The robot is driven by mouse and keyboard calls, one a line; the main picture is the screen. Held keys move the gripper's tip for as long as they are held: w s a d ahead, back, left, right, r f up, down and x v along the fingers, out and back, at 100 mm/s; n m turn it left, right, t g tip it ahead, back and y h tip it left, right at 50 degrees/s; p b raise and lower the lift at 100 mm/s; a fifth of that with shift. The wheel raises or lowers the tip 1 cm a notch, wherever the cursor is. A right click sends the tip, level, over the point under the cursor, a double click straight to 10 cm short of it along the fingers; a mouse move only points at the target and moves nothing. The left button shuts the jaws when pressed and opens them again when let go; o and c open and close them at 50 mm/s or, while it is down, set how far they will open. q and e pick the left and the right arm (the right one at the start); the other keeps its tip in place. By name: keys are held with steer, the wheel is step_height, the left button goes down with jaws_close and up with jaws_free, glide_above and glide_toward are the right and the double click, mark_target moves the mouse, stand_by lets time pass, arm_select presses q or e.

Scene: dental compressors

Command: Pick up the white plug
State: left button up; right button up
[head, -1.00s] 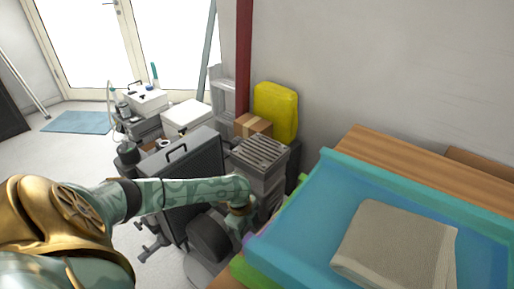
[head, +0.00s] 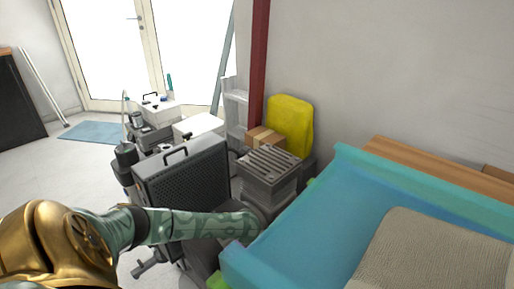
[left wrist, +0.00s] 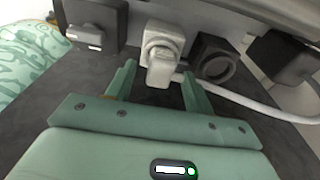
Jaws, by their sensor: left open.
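The white plug (left wrist: 160,52) shows in the left wrist view, at the top middle, against a grey bar with dark sockets. A white cable leads off from it to the right. My left gripper (left wrist: 157,76) is open, with its two green fingers pointing at the plug. The plug's lower end lies between the fingertips in the picture; I cannot tell whether they touch it. In the head view my left arm reaches in from the left, and its hand is hidden behind the blue tray. My right gripper is not in view.
Black plugs (left wrist: 94,22) and (left wrist: 283,57) sit either side of the white one, with a dark round socket (left wrist: 216,62) close by. In the head view, a blue tray (head: 300,235) holds a grey cloth (head: 435,255). A dark perforated case (head: 185,175) stands near my arm.

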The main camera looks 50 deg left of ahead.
arm_select(q)
step_height(320, 180, down, 2)
steer(key=shift+d, duration=0.1)
steer(key=shift+r, duration=0.15)
steer(key=c, duration=1.1)
